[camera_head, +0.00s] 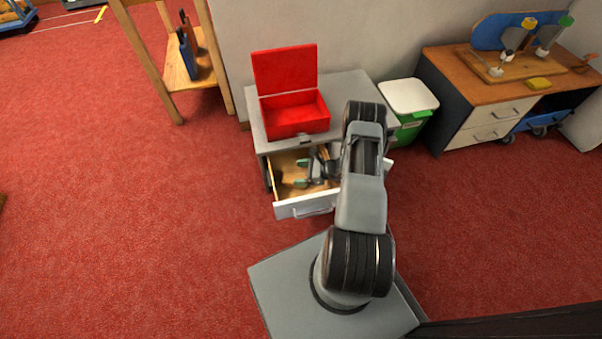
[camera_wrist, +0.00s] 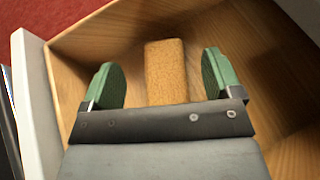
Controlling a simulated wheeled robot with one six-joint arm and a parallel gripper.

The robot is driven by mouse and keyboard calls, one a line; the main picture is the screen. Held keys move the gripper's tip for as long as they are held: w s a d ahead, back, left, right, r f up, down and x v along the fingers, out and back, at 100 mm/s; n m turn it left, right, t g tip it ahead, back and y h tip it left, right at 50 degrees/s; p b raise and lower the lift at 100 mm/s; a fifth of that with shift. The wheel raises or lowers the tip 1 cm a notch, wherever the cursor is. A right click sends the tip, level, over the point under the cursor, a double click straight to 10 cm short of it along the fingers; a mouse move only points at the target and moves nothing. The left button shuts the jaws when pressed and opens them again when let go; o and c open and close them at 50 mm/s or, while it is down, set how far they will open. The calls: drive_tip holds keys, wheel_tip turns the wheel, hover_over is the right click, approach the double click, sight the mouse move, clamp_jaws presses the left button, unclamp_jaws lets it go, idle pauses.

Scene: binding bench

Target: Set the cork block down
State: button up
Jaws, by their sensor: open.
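The cork block (camera_wrist: 166,70) is a tan, speckled oblong on the wooden floor of the open drawer (camera_head: 311,209). In the wrist view it lies between the two green finger pads of my gripper (camera_wrist: 164,84), with a gap on each side. My gripper is open and holds nothing. The near end of the block is hidden behind the gripper's body.
An open red box (camera_head: 296,121) stands on the grey cabinet (camera_head: 349,90) above the drawer. A green bin with a white lid (camera_head: 408,95) is to the right, beside a wooden-topped bench (camera_head: 447,66). The drawer's walls surround my gripper.

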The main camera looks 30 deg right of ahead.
drive_tip(key=shift+r+p, duration=0.3)
drive_tip(key=shift+r, duration=0.1)
drive_tip(key=p+v, duration=0.3)
drive_tip(key=v, duration=0.9)
drive_tip(key=shift+r+p, duration=0.2)
drive_tip(key=shift+p, duration=0.1)
drive_tip(key=w+a+r+n+g+h+p, duration=0.1)
drive_tip(key=a+r+n+g+p, duration=0.2)
drive_tip(key=r, duration=0.8)
drive_tip(key=a+r+n+g+h+p, duration=0.1)
drive_tip(key=a+r+n+g+p, duration=0.15)
drive_tip(key=r+n+p, duration=0.65)
drive_tip(key=w+a+r+m+g+h+p, duration=0.1)
drive_tip(key=a+r, duration=0.3)
drive_tip(key=r, duration=1)
drive_tip(key=s+a+r+n+h+p, duration=0.2)
drive_tip(key=s+a+r+n+p, duration=0.1)
drive_tip(key=r, duration=0.8)
drive_tip(key=s+a+r+n+t+h+p, duration=0.1)
drive_tip(key=s+a+r+n+h+p, duration=0.2)
drive_tip(key=s+r+n+p, duration=0.3)
drive_tip(key=s+a+r+n+t+h+p, duration=0.1)
drive_tip(key=s+a+r+n+h+p, duration=0.2)
drive_tip(key=r, duration=1.3)
drive_tip(key=s+n+p, duration=0.2)
drive_tip(key=p, duration=0.3)
drive_tip(key=shift+a+r, duration=0.35)
